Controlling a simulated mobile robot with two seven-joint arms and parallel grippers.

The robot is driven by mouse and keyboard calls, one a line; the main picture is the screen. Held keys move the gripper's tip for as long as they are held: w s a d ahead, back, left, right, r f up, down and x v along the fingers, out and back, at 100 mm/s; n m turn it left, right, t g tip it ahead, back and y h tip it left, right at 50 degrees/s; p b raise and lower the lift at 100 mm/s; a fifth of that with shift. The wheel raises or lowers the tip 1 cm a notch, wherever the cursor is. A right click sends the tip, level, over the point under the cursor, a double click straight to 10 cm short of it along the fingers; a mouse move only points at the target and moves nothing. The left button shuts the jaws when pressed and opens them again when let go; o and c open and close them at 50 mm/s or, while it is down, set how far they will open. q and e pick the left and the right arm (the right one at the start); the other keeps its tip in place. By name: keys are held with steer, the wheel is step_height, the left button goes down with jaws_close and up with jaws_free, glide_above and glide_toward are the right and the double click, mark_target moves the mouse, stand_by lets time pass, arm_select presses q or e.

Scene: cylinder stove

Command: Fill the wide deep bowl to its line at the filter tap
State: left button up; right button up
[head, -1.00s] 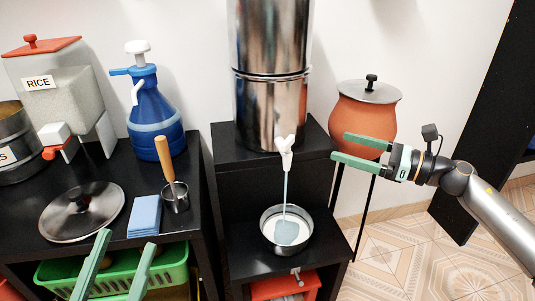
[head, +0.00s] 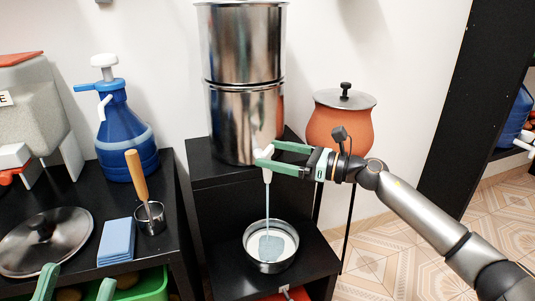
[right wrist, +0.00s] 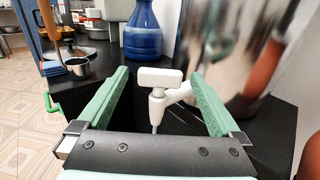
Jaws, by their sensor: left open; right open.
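The steel bowl (head: 290,253) stands on the low black shelf in the head view, under the white tap (head: 264,160) of the tall steel filter (head: 240,95). A thin stream of water (head: 267,205) falls from the tap into the bowl, and water (head: 270,245) covers part of its bottom. I cannot make out a fill line. My right gripper (head: 270,157) is open at the tap. In the right wrist view the tap handle (right wrist: 160,78) lies between the open green fingers, apart from both. My left gripper (head: 75,290) is open at the lower left, partly cut off.
A clay pot (head: 340,128) stands behind my right arm. A green basket (head: 150,285) sits below.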

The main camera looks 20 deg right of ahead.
steer(key=shift+x, duration=1.05)
